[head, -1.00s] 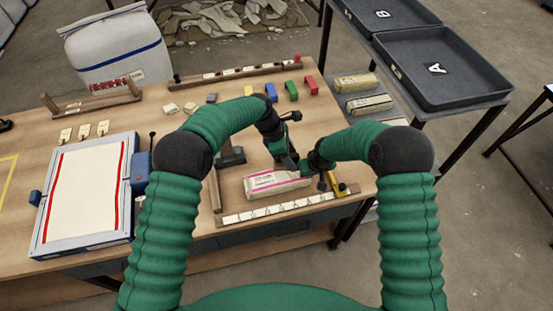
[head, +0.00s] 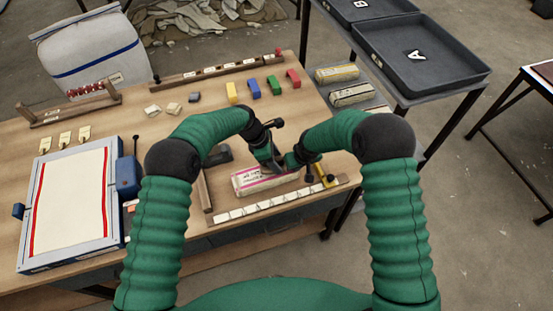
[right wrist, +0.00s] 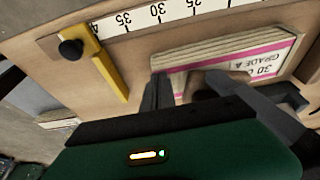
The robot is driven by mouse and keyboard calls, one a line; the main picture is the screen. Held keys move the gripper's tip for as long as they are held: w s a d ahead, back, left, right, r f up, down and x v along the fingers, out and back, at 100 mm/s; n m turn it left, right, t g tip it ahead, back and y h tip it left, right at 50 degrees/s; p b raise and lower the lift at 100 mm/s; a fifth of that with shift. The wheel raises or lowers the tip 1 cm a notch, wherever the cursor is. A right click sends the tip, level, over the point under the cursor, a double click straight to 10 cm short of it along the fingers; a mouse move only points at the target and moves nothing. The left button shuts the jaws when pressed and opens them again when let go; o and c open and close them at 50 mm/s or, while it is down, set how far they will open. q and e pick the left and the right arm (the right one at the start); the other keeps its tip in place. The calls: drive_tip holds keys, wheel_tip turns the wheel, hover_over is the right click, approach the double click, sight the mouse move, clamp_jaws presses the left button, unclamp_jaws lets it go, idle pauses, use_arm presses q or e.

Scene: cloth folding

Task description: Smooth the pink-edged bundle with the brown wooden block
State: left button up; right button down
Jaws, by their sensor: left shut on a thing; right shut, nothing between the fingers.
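The pink-edged bundle (head: 250,183) lies on the table behind the ruler strip. In the right wrist view the bundle (right wrist: 270,45) shows stacked layers, a pink stripe and a "GRADE A" label. My left gripper (head: 273,166) is low at the bundle's far side, shut on the brown wooden block (right wrist: 206,84). The block is mostly hidden by the fingers, and I cannot tell whether it presses on the bundle. My right gripper (right wrist: 160,92) is shut and empty, beside the bundle's end in that view; contact is unclear.
A white ruler strip (head: 270,204) runs along the front edge, with a yellow stop (head: 321,175) at its right. Coloured blocks (head: 254,89) stand behind. A framed white panel (head: 70,205) lies left. Trays (head: 430,70) and two wrapped bundles (head: 350,95) are at right.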

use_arm(q)
drive_tip(key=shift+f, duration=0.9)
